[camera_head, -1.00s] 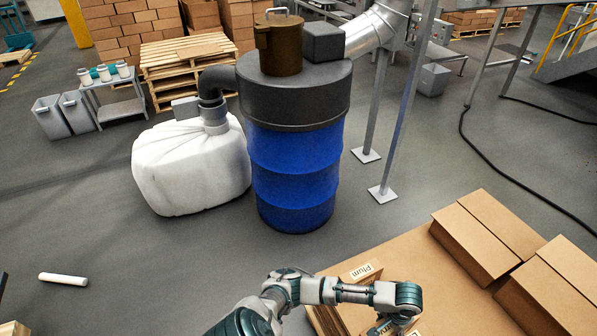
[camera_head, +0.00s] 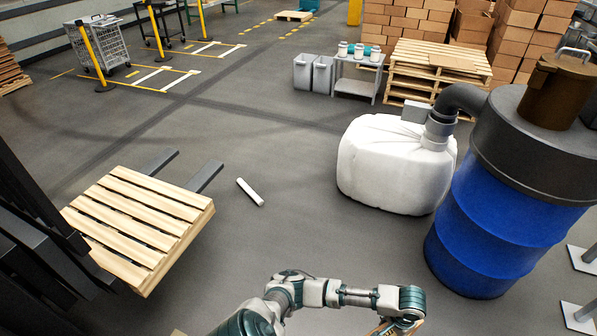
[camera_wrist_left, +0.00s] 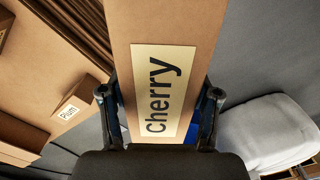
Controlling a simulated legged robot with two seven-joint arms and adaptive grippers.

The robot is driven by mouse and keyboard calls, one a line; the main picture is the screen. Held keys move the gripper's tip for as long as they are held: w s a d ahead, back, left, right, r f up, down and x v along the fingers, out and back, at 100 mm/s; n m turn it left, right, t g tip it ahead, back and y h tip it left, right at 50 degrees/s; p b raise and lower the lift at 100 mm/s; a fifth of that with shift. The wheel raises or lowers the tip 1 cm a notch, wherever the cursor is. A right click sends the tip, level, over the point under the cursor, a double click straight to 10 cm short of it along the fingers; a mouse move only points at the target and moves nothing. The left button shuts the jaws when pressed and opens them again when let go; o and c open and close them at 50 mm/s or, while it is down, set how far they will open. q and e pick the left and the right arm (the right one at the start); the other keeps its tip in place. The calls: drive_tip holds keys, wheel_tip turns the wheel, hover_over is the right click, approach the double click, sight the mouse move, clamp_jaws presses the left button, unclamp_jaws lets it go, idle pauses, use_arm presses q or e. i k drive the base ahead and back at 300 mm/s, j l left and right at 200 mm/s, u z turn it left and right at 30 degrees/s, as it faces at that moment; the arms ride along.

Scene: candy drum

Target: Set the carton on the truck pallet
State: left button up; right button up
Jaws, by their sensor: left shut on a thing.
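A tan carton with a "cherry" label (camera_wrist_left: 165,35) fills the middle of the left wrist view. My left gripper (camera_wrist_left: 160,100) is shut on it, one finger on each side. In the head view my left gripper (camera_head: 392,324) is at the bottom edge, with only a sliver of the carton showing. The truck pallet (camera_head: 140,222), pale slatted wood, is at the left of the head view, on dark forks. Its visible top is bare. The gripper and carton are to the right of the pallet, apart from it. My right gripper is not in view.
A white cylinder (camera_head: 250,192) lies on the floor right of the pallet. A white bulky sack (camera_head: 390,165) and a blue drum (camera_head: 490,235) stand at right. Floor between pallet and sack is mostly clear.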

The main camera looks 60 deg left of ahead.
sight(152, 226)
drive_tip(key=j+u, duration=0.15)
drive_tip(key=u, duration=0.35)
drive_tip(key=i+j+u, duration=0.1)
drive_tip(key=u, duration=0.4)
drive_tip(key=i+j+u, duration=0.1)
drive_tip(key=u, duration=0.4)
drive_tip(key=i+j+u, duration=0.15)
drive_tip(key=u, duration=0.35)
drive_tip(key=i+j+u, duration=0.1)
drive_tip(key=i+u, duration=0.55)
drive_tip(key=u, duration=0.2)
drive_tip(key=i+l+u, duration=0.2)
drive_tip(key=i+u, duration=0.25)
drive_tip(key=i+l+u, duration=0.2)
drive_tip(key=u, duration=0.2)
